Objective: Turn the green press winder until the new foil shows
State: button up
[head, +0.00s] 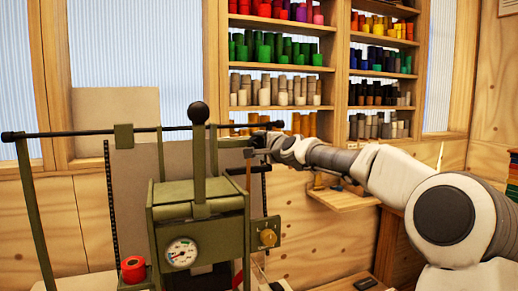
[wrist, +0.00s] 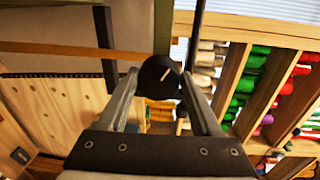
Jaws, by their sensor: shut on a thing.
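The green press (head: 197,215) stands at the left of the head view, with a tall black-knobbed lever and a dial gauge on its front. The winder knob (wrist: 159,76) is black and round with a short white line, which points up and to the right in the wrist view. My gripper (wrist: 160,84) is shut on this knob, one finger on each side. In the head view my gripper (head: 262,141) is at the press's upper right and hides most of the knob. A narrow copper-coloured foil strip (wrist: 68,48) runs left from near the knob.
A long black bar (head: 70,133) crosses above the press. A red roll (head: 133,269) sits at its lower left and a brass knob (head: 268,237) on its right side. Shelves of coloured rolls (head: 277,48) stand behind. A small wooden shelf (head: 343,199) is below my arm.

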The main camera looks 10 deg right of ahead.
dwell(0.4)
jog(key=o, duration=1.4)
jog(key=shift+s, duration=0.1)
jog(key=shift+s+d+b, duration=0.25)
jog(key=shift+s+b, duration=0.15)
jog(key=shift+s, duration=0.2)
jog(key=shift+b+v, duration=2.25)
jog(key=shift+v, duration=5.75)
jog(key=shift+a, duration=0.15)
